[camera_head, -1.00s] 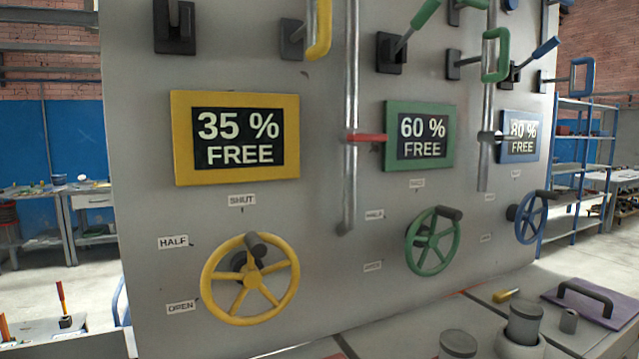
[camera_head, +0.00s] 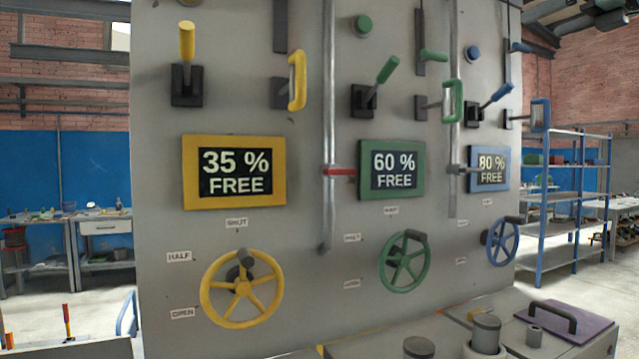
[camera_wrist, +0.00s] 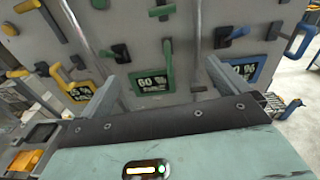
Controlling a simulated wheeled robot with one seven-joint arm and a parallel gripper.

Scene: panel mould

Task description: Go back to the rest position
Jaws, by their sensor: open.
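My gripper (camera_wrist: 163,88) shows only in the wrist view. Its two fingers are wide apart with nothing between them, and they point toward the panel. The grey panel (camera_head: 300,235) stands upright in the head view. It bears a yellow display (camera_head: 235,172) reading 35 % FREE, a green one (camera_head: 393,170) reading 60 % FREE and a blue one (camera_head: 489,168) reading 80 % FREE. Below them are a yellow handwheel (camera_head: 242,288), a green handwheel (camera_head: 404,262) and a blue handwheel (camera_head: 501,242). No panel part appears held by my gripper.
Coloured levers such as the yellow lever (camera_head: 187,42) and handles such as the yellow handle (camera_head: 297,80) stick out above the displays. A ledge at the lower right carries grey cylinders and a purple plate (camera_head: 585,322) with a dark handle. Open floor shows left of the panel.

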